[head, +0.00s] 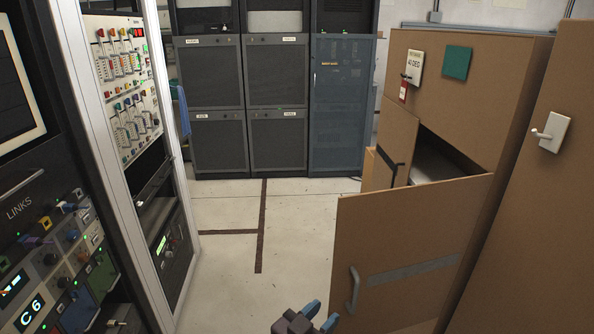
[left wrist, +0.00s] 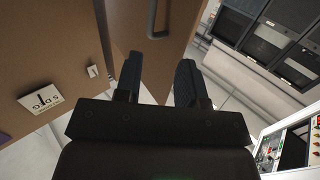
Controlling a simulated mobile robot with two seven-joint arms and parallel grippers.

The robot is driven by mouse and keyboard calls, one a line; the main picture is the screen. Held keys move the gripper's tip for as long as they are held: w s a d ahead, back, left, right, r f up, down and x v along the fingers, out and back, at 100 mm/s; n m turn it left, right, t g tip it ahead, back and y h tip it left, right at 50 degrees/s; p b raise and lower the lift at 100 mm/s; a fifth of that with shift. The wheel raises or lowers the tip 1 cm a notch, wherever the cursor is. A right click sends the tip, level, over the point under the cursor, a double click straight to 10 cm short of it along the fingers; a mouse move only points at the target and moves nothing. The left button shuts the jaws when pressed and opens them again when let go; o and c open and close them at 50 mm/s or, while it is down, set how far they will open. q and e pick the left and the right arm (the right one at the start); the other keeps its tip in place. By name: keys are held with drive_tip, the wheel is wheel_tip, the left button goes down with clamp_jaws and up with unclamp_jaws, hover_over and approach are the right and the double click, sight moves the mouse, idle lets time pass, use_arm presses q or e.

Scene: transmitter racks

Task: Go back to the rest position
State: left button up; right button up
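My left gripper (head: 321,314) shows at the bottom edge of the head view, with its blue fingertips apart. In the left wrist view the dark fingers (left wrist: 160,62) are spread with nothing between them. A brown cabinet door (head: 410,245) stands swung out just right of this gripper. Its grey handle (head: 353,290) is close to the fingers but not between them; a handle also shows beyond the fingertips in the left wrist view (left wrist: 158,18). My right gripper is in neither view.
The brown cabinet (head: 490,90) at right has a dark opening and a smaller door (head: 396,140) ajar. Control racks (head: 125,80) line the left, grey racks (head: 277,75) the back. The floor (head: 225,215) between is clear.

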use_arm(q)
drive_tip(key=s+a+f+n+t+y, duration=0.1)
drive_tip(key=a+f+n+y, duration=0.25)
drive_tip(key=a, duration=0.75)
drive_tip(key=s+a+f+n+y, duration=0.2)
drive_tip(key=a+f+y, duration=0.25)
drive_tip(key=a, duration=0.65)
drive_tip(key=s+a+f+n+g+y, duration=0.1)
drive_tip(key=s+a+f+y, duration=0.1)
drive_tip(key=s+a+f, duration=0.2)
drive_tip(key=s+a+f+n+g+y, duration=0.1)
drive_tip(key=s+a+f+y, duration=0.1)
drive_tip(key=s+a+f, duration=0.2)
drive_tip(key=shift+s+a, duration=1.65)
drive_tip(key=shift+s, duration=0.75)
drive_tip(key=shift+f, duration=0.1)
